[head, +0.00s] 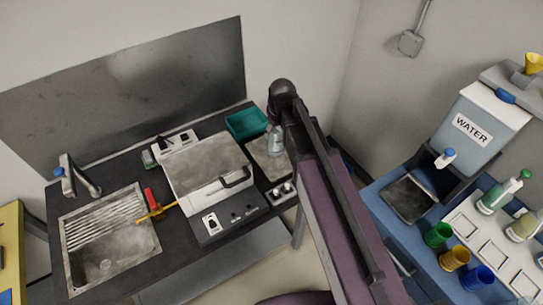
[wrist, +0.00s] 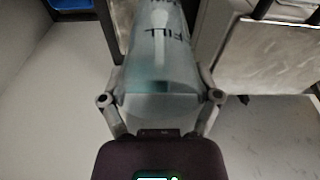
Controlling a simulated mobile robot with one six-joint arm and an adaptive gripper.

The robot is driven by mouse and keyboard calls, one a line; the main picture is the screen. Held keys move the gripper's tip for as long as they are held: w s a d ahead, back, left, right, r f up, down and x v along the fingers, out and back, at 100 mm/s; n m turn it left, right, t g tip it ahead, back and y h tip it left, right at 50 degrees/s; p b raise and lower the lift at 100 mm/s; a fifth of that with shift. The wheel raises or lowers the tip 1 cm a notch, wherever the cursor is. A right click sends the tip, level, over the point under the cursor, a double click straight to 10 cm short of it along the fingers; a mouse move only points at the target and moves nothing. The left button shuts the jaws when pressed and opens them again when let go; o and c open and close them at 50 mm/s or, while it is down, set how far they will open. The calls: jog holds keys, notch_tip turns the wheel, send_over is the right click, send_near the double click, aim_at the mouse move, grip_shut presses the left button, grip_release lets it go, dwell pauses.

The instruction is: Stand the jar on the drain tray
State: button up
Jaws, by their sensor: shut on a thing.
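A clear jar (wrist: 160,50) with dark lettering reading "FILL" and a teal-tinted lower part is between the fingers of my gripper (wrist: 162,88), which is shut on it. In the head view the jar (head: 275,143) shows beside my arm, over or in front of a grey plate at the bench's right end; I cannot tell whether it touches. My arm hides the gripper there. A dark-rimmed grey tray (head: 411,201) lies under the tap of the water tank, and a ribbed draining area (head: 103,220) lies in the sink; I cannot tell which is the drain tray.
A white box machine with a grey lid (head: 208,165) and black handle stands on the bench. On the blue counter are the water tank (head: 478,128), bottles and coloured cups (head: 454,258). A floor gap separates bench and counter.

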jog(key=shift+w+a, duration=0.1)
jog(key=shift+f, duration=0.15)
notch_tip(320, 180, down, 12)
jog(key=a+n+b, duration=0.2)
jog(key=n+b, duration=0.1)
jog(key=b, duration=0.9)
jog(key=shift+a+f+n+b, duration=0.15)
jog(key=shift+f+n+b, duration=0.05)
jog(key=shift+n+b, duration=0.15)
jog(key=shift+w, duration=0.1)
jog(key=w+a+f+b, duration=0.1)
jog(key=w+a, duration=0.1)
jog(key=w, duration=1.2)
jog(key=shift+a+f, duration=0.15)
jog(key=shift+a, duration=0.15)
jog(key=shift+w, duration=0.15)
jog(key=shift+w+a+f+b, duration=0.1)
jog(key=shift+w+f+b, duration=0.2)
jog(key=shift+f+b, duration=0.7)
jog(key=shift+w+f+b, duration=0.3)
jog(key=shift+f+b, duration=0.55)
jog(key=shift+b, duration=0.15)
